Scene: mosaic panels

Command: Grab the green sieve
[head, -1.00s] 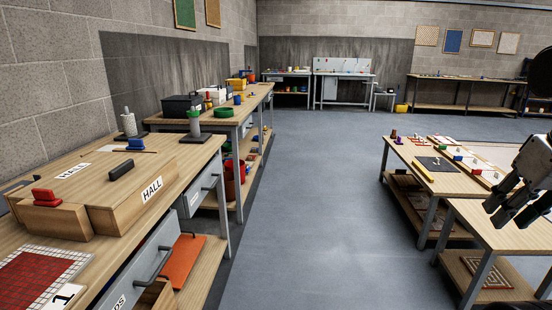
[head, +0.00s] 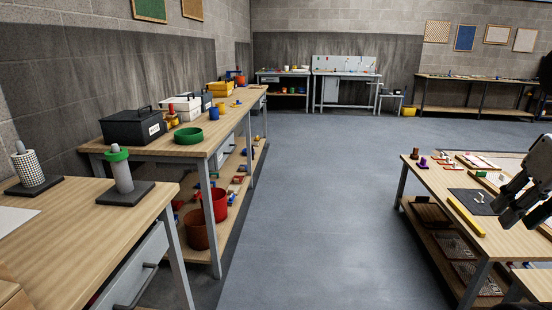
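A round, low green ring-shaped thing, which looks like the green sieve (head: 188,135), lies on the second bench on the left, in front of a black box. Whether it has a mesh is too small to tell. My gripper (head: 518,215) is at the right edge of the head view, pointing down and left. Its dark fingers look apart, with nothing seen between them. It is far from the sieve, across the aisle.
A grey post with a green collar (head: 118,155) and a white-dotted roller (head: 27,165) stand on the near left bench (head: 95,230). A low table (head: 440,186) stands at right. The aisle floor (head: 320,210) is clear.

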